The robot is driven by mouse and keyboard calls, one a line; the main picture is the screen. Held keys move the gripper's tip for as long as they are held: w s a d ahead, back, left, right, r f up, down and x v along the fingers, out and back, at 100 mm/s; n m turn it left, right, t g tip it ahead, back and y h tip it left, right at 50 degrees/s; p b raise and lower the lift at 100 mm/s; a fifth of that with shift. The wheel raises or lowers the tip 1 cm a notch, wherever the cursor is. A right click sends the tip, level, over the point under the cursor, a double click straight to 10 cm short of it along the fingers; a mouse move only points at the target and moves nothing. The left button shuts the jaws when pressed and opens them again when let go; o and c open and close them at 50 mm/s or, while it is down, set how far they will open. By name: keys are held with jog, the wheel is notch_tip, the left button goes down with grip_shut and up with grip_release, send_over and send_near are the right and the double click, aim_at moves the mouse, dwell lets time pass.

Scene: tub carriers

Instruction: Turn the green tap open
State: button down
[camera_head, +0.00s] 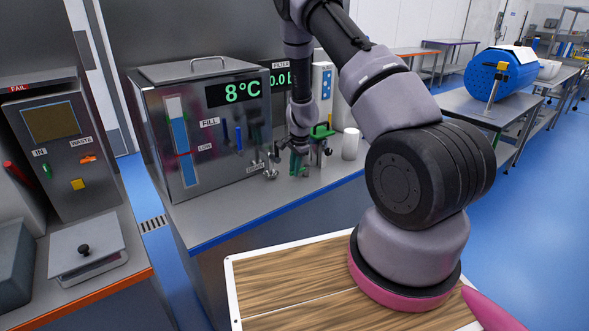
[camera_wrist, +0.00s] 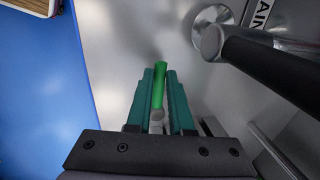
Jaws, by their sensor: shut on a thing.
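My gripper (camera_head: 298,164) is low in front of the steel counter's equipment, right of the steel tank, in the head view. In the wrist view its two teal fingers (camera_wrist: 160,74) stand on either side of a bright green lever, the green tap (camera_wrist: 158,88), and are shut on it. A pale round part shows below the lever between the fingers. In the head view the fingers and wrist cover most of this tap, so its turn cannot be told there. Another green handle (camera_head: 322,131) shows just right of my gripper, on a fitting beside the filter column.
The steel tank (camera_head: 190,110) shows 8°C and has blue and black levers on its front. A white cup (camera_head: 350,144) stands right of the filter column (camera_head: 322,80). In the wrist view a black-handled metal fitting (camera_wrist: 265,60) is close at the right.

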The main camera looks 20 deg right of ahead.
dwell(0.3)
jog(key=n, duration=0.1)
jog(key=s+d+n, duration=0.1)
jog(key=n, duration=0.1)
jog(key=s+n, duration=0.1)
jog(key=n, duration=0.1)
jog(key=shift+s+d+y, duration=0.1)
jog(key=shift+d+y, duration=0.3)
jog(key=d+n, duration=0.1)
jog(key=n, duration=0.1)
jog(key=s+n+g, duration=0.1)
jog(key=shift+d+n, duration=0.4)
jog(key=n, duration=0.1)
jog(key=d+n, duration=0.1)
jog(key=n, duration=0.1)
jog(key=d+n, duration=0.1)
jog(key=shift+s+d+g+y, duration=0.25)
jog(key=shift+s+g+y, duration=0.05)
jog(key=shift+g, duration=0.1)
jog(key=shift+w+d+n+g, duration=0.2)
jog(key=shift+d+n, duration=0.45)
jog(key=shift+n, duration=0.65)
jog(key=shift+w+d+n+g, duration=0.1)
jog(key=shift+d+n+g, duration=0.35)
jog(key=shift+n, duration=0.85)
jog(key=shift+d, duration=0.2)
jog(key=c, duration=0.8)
grip_release()
